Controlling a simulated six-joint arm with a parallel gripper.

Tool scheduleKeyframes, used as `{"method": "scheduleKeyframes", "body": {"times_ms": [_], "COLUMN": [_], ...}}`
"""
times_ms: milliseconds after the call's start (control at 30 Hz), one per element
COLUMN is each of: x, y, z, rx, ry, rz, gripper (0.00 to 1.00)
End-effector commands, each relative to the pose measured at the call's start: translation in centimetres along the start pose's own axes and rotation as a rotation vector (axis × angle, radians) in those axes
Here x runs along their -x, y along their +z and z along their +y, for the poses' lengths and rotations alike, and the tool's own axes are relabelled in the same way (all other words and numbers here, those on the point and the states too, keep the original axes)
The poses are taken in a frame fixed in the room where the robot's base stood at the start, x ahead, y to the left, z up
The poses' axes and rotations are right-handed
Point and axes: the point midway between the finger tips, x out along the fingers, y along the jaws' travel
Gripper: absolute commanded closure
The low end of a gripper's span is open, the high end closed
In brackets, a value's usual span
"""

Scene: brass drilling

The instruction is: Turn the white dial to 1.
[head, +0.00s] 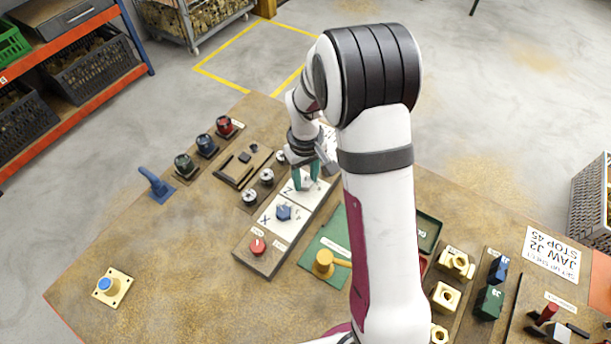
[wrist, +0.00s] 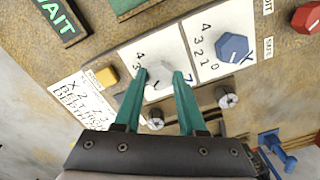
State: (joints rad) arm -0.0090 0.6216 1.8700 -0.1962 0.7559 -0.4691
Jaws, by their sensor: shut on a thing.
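The white dial (wrist: 158,69) sits on a white plate marked Z, in the middle of the wrist view. In the head view the white dial (head: 307,184) shows on the long control panel (head: 265,262). My gripper (wrist: 161,74) is shut on the dial, one teal finger on each side; the gripper also shows in the head view (head: 307,173). The 4 and 3 of the dial's scale show; the other numbers are hidden by a finger. I cannot tell which number the dial points to.
A blue dial (wrist: 233,47) on a plate marked X stands beside the white dial, with a red button (head: 258,246) beyond it. A yellow button (wrist: 107,77) and a printed card (wrist: 85,100) are on the other side. Small metal knobs (wrist: 228,97) line the panel's edge.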

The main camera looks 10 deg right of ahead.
Motion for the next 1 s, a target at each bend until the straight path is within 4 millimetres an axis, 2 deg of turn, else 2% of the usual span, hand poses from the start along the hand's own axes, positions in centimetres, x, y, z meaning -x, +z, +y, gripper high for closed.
{"method": "scheduleKeyframes", "body": {"times_ms": [500, 533, 667, 1000], "x": [0.10, 0.10, 0.07, 0.47], "y": [-0.06, -0.06, -0.05, -0.06], "z": [0.00, 0.00, 0.00, 0.01], "rx": [-0.021, -0.021, -0.021, -0.021], "ry": [0.000, 0.000, 0.000, 0.000], "rz": [0.002, 0.002, 0.002, 0.002], "gripper": [1.00, 0.55, 0.31, 0.30]}}
